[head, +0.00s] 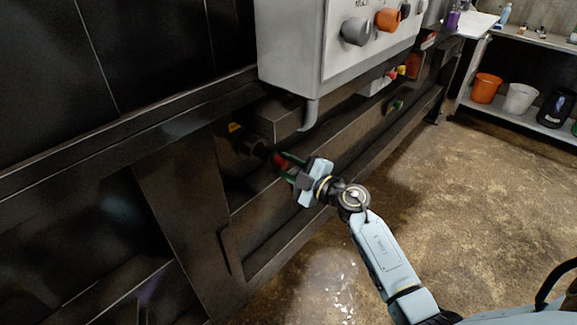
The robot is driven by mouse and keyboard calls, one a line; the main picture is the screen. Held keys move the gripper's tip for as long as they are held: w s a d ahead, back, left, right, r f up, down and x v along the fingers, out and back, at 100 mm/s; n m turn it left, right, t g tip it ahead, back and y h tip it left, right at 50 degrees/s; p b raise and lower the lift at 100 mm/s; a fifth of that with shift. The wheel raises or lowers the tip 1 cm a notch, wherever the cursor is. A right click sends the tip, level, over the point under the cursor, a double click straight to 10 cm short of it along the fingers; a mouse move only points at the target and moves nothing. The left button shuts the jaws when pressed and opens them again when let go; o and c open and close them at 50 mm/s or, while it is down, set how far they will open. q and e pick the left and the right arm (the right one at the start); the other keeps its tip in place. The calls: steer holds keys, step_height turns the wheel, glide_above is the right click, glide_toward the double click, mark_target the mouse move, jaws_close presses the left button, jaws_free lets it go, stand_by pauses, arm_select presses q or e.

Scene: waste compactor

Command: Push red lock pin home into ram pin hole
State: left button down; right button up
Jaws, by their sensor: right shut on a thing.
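My right gripper (288,163) reaches in from the lower right to the dark compactor frame and is shut on the red lock pin (280,160). Only a small red part of the pin shows between the fingers. The pin points left toward a dark round part (258,150) in a recess of the frame, beside a small yellow mark (234,127). I cannot make out the ram pin hole itself or how deep the pin sits. My left gripper is not in view.
A grey control box (290,60) with knobs overhangs the recess, with a conduit (309,115) coming down close above my gripper. Dark beams run along the machine. The floor to the right is clear. A shelf (535,122) with buckets stands at the far right.

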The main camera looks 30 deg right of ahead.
steer(key=shift+r, duration=0.1)
steer(key=o, duration=1)
steer(key=shift+c, duration=0.3)
steer(key=shift+p+v, duration=0.6)
steer(key=shift+v, duration=0.6)
steer(key=shift+p+v, duration=0.65)
steer(key=shift+v, duration=1.65)
